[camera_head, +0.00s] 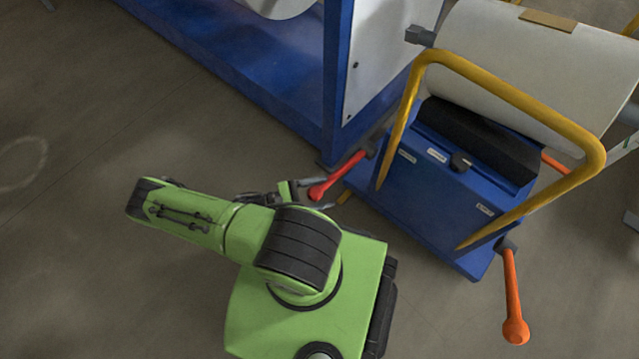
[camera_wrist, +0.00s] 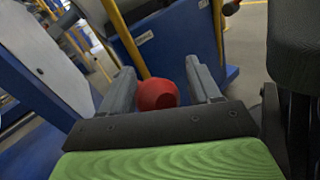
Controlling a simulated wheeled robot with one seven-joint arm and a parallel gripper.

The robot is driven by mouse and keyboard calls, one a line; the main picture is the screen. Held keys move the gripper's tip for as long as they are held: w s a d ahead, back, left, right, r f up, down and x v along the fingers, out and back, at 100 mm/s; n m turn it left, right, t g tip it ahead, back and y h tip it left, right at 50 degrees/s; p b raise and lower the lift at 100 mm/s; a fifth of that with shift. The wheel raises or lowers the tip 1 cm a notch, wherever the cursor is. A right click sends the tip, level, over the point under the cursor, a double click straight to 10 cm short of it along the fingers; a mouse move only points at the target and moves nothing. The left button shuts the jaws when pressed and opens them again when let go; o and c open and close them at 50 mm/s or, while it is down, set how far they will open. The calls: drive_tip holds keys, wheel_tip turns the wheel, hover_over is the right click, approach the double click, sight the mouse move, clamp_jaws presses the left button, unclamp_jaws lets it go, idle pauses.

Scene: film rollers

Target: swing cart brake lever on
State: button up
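The blue cart (camera_head: 425,185) stands at the right with a yellow tube handle (camera_head: 520,100). A red lever (camera_head: 345,172) with a ball knob sticks out from its left side, sloping down toward my gripper. An orange lever (camera_head: 512,290) hangs at its right front corner. I cannot read which one is the brake lever. My gripper (camera_head: 308,192) is at the red lever's knob end. In the wrist view, the red knob (camera_wrist: 157,94) lies between the spread fingers of my gripper (camera_wrist: 163,88), with a small gap at the right finger. Contact with the left finger is unclear.
A white roll (camera_head: 540,60) lies on the cart behind a dark pad. A blue machine frame (camera_head: 337,70) with a white panel (camera_head: 372,55) stands close to the cart's left side. Grey floor (camera_head: 80,140) is clear at left and at lower right.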

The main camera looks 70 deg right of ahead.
drive_tip(key=shift+o, duration=0.5)
drive_tip(key=shift+f, duration=0.1)
drive_tip(key=shift+w, duration=0.2)
drive_tip(key=v, duration=1.5)
drive_tip(key=shift+w, duration=0.15)
drive_tip(key=shift+a, duration=0.15)
